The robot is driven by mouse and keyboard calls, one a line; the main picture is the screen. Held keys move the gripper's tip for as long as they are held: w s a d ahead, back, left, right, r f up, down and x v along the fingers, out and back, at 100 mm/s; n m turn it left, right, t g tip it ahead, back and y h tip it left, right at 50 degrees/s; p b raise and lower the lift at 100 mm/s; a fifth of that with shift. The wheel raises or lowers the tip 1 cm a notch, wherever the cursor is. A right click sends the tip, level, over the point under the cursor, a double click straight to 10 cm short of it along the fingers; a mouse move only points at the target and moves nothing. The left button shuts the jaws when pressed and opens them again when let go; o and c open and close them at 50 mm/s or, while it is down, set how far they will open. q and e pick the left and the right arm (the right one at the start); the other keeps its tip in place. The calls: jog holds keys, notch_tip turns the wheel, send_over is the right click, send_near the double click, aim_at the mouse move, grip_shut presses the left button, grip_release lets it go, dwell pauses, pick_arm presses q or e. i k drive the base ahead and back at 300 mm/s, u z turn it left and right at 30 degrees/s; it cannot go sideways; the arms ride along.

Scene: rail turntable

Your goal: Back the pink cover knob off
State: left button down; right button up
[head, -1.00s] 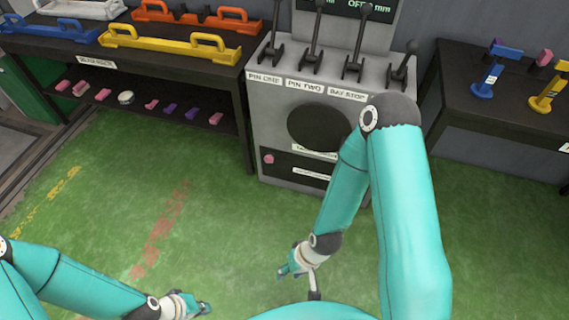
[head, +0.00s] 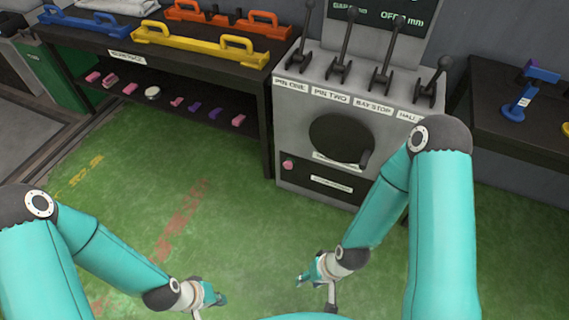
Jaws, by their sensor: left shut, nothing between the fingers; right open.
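The pink cover knob (head: 287,165) is a small round knob at the left side of the dark cover panel (head: 300,178), low on the front of the grey lever console (head: 292,115). Nothing touches it. My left gripper (head: 221,298) is shut and empty above the green floor at the bottom of the head view, well short of the console. My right gripper (head: 301,280) is open and empty, also low over the floor, in front of and below the knob. My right arm stands to the right of the knob and leaves it in plain view.
Several levers (head: 341,50) rise from the console top, above a dark round disc (head: 340,138). A black bench (head: 190,62) at left carries yellow and orange handled bars, with small pink and purple pieces on its lower shelf. Another dark table (head: 490,110) stands at right. The green floor (head: 150,190) between is clear.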

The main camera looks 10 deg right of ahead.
aim_at(288, 165)
jog(key=i, duration=0.95)
jog(key=z, duration=0.05)
